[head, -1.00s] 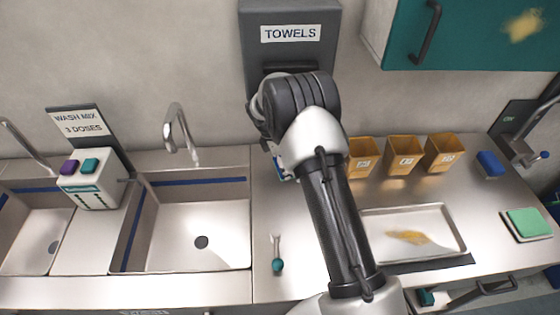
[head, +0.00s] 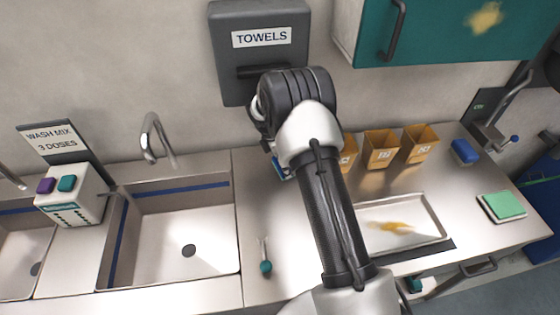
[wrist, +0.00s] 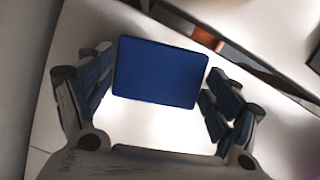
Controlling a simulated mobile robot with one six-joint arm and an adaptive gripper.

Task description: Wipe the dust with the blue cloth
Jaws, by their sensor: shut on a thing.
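My gripper (wrist: 160,76) is shut on a flat dark-blue rectangle, the blue cloth (wrist: 158,72), which shows between the fingers in the wrist view. In the head view my arm hides most of the gripper; only a bit of blue shows beside it, in front of the wall below the towel box. A yellowish dusty patch (head: 485,17) is on the teal cabinet door (head: 430,40) at the upper right. Another yellow-brown smear (head: 390,227) lies in a shallow metal tray (head: 436,236) on the counter, right of my arm.
Several amber bins (head: 381,149) stand along the wall. A blue block (head: 463,151) and a green pad (head: 503,205) lie on the right of the counter. A sink (head: 185,225), a dispenser (head: 72,196) and a teal-ended spoon (head: 265,267) are to the left. The towel box (head: 262,60) hangs behind my arm.

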